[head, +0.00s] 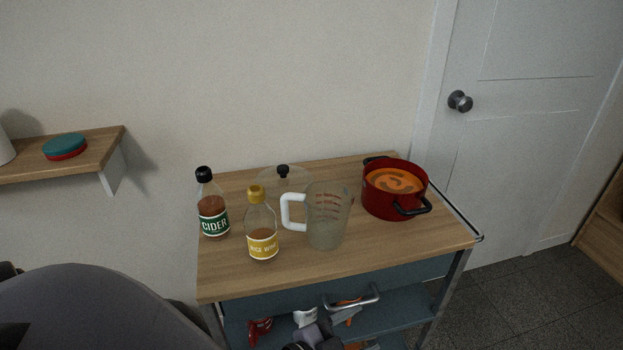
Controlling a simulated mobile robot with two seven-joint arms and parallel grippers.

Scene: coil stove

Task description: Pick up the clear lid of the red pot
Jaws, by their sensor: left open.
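The clear lid (288,182) lies on the wooden cart top near the back edge, with its black knob up. The yellow-capped bottle and the measuring jug hide part of its front. The red pot (393,202) stands to the right, uncovered, with orange soup in it and black handles. My left gripper (318,333) shows only in part at the bottom edge, in front of the cart and well below the lid. It is open and apart from the lid. My right gripper is not in view.
A cider bottle (213,212) stands left of the lid. A yellow-capped bottle (262,232) and a measuring jug (328,222) with a white handle stand in front of it. The wooden cart top (400,247) is bare at front right. A wall shelf (95,160) is at left.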

